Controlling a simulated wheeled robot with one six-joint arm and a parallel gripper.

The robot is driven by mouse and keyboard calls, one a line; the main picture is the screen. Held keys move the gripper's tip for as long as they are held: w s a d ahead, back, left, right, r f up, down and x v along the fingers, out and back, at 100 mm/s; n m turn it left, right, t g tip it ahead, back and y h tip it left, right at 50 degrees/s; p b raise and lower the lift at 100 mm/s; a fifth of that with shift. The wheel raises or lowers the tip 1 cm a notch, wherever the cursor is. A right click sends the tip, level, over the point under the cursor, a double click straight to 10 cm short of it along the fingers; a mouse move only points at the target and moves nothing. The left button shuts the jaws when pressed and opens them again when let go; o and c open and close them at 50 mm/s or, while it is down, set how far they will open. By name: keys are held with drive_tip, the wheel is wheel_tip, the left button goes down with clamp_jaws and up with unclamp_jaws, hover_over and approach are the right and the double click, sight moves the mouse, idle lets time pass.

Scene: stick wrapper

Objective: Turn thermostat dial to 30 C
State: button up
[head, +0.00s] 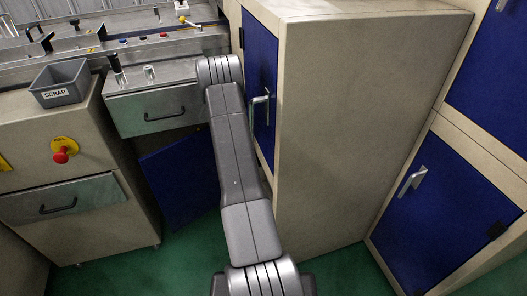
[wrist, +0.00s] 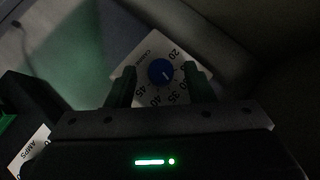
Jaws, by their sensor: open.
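In the wrist view, a round blue dial (wrist: 161,71) sits on a white scale plate (wrist: 146,52). Numbers such as 20, 35, 40 and 45 show around it, tilted in the picture. A small pale mark on the dial points to the lower right; the dim light keeps me from telling the exact number. My gripper (wrist: 159,76) is open, with one dark finger on each side of the dial. I cannot tell whether the fingers touch it. In the head view the dial and my gripper cannot be made out; my grey arm reaches towards the bench.
A plate marked AMPS (wrist: 30,150) is at the lower left in the wrist view. In the head view, a tall beige cabinet (head: 345,110) with blue doors stands right of my arm. A grey scrap bin (head: 61,84) and a red stop button (head: 60,157) are left.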

drive_tip(key=p+v, duration=0.1)
drive_tip(key=v, duration=1.2)
drive_tip(key=shift+s+r, duration=0.2)
drive_tip(key=shift+s, duration=0.1)
drive_tip(key=shift+a, duration=0.15)
wheel_tip(320, 180, down, 12)
drive_tip(key=s+d+m+t+h+b, duration=0.1)
drive_tip(key=m+t+h+b, duration=0.2)
drive_tip(key=m+t+b, duration=0.8)
drive_tip(key=w+d+r+n+g+b, duration=0.1)
drive_tip(key=w+d+r, duration=0.1)
drive_tip(key=w, duration=0.3)
drive_tip(key=w+d+r+g+b, duration=0.1)
drive_tip(key=w+d+b, duration=0.1)
drive_tip(key=w+d, duration=0.2)
drive_tip(key=shift+w+d+r+n+g, duration=0.3)
drive_tip(key=shift+w+r+n, duration=0.1)
drive_tip(key=shift+w, duration=0.55)
drive_tip(key=c, duration=1)
